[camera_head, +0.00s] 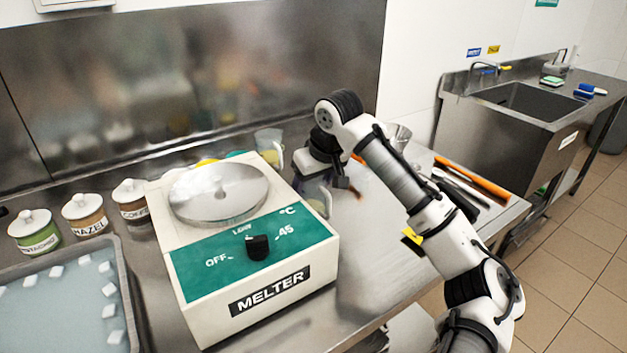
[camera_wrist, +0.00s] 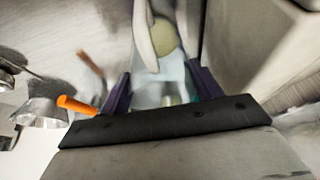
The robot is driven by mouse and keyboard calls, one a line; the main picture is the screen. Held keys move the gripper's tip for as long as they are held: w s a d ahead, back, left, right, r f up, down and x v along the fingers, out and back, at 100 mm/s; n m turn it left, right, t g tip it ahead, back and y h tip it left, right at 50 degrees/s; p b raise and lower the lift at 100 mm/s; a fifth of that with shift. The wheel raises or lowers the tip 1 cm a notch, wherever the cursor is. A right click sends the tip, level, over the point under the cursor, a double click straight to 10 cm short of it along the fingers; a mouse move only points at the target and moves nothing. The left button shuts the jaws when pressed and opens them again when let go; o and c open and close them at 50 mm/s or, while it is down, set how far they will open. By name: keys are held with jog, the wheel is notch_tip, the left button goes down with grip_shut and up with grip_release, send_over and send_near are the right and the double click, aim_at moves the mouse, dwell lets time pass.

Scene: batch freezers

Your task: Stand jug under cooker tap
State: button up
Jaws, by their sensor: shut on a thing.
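My gripper (camera_head: 328,183) is low over the steel counter, just right of the white melter. It is shut on a clear jug (camera_head: 315,198), which is partly hidden by my gripper and the melter's edge. In the wrist view, the clear, pale blue jug (camera_wrist: 170,72) sits between my purple fingers (camera_wrist: 162,90), with a pale handle beyond them. I cannot tell whether the jug touches the counter. A second clear jug (camera_head: 268,143) with a pale yellow handle stands behind the melter. I see no cooker or cooker tap in either view.
The melter (camera_head: 255,275), with its round metal plate, fills the middle. Lidded jars (camera_head: 85,215) and a tray of white cubes (camera_head: 140,325) are on the left. Orange-handled tools (camera_head: 472,180) lie at the right. A sink (camera_head: 530,100) stands beyond a floor gap.

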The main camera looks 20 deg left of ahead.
jog(key=shift+f, duration=0.15)
jog(key=o, duration=1)
